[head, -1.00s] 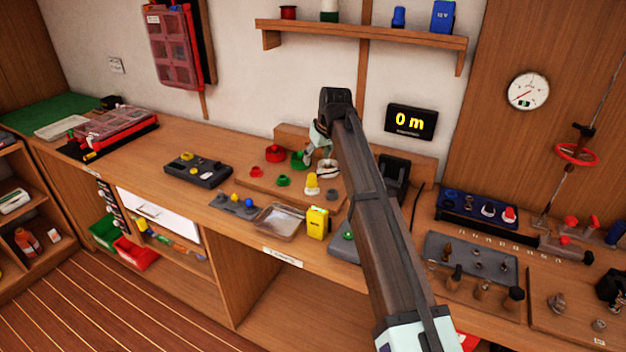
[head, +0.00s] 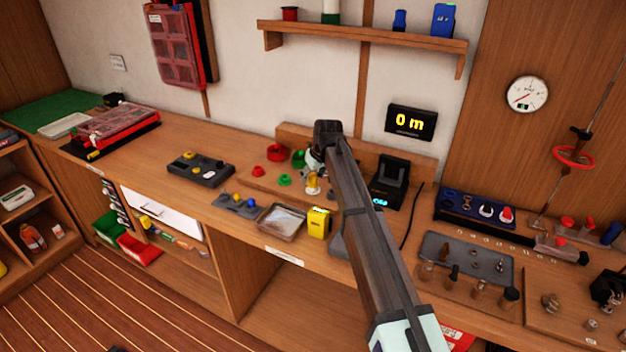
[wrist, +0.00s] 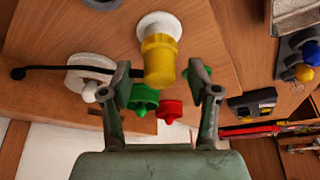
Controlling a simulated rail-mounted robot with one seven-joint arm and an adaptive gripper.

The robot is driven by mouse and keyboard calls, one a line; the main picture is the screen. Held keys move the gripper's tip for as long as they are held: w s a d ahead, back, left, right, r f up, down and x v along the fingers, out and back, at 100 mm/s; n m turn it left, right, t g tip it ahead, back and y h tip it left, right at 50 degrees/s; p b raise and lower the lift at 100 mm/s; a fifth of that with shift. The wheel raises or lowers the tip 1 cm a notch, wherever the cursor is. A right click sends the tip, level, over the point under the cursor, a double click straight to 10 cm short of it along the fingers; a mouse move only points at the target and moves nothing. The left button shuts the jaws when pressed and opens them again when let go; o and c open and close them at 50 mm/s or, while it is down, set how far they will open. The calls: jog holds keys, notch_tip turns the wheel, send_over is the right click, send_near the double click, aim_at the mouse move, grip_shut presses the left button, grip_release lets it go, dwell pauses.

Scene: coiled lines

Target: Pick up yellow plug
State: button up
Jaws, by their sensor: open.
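The yellow plug (wrist: 159,60), with a ribbed body and a white round base, stands on the bench board in the wrist view. In the head view the yellow plug (head: 313,189) is partly covered by my gripper. My gripper (wrist: 160,78) is open, with one fingertip to each side of the plug's near end in the picture. No contact shows, and I cannot tell the exact height gap. In the head view my gripper (head: 313,168) hangs just above the plug, its fingers hard to make out.
Green (wrist: 143,98) and red (wrist: 169,110) plugs lie close by. A white round piece (wrist: 90,75) with a black cable is at the left. A clear tray (head: 282,222) and a yellow box (head: 318,223) stand at the bench's front edge.

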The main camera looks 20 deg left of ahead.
aim_at(313, 174)
grip_shut()
jog(key=shift+r, duration=0.15)
notch_tip(313, 174, up, 20)
jog(key=b, duration=0.4)
dwell(0.4)
jog(key=n+g+p, duration=0.1)
jog(key=n, duration=0.2)
jog(key=shift+y, duration=0.4)
jog(key=shift+n, duration=0.3)
jog(key=shift+n+g+p, duration=0.65)
jog(key=shift+n+g, duration=0.05)
jog(key=shift+n, duration=0.8)
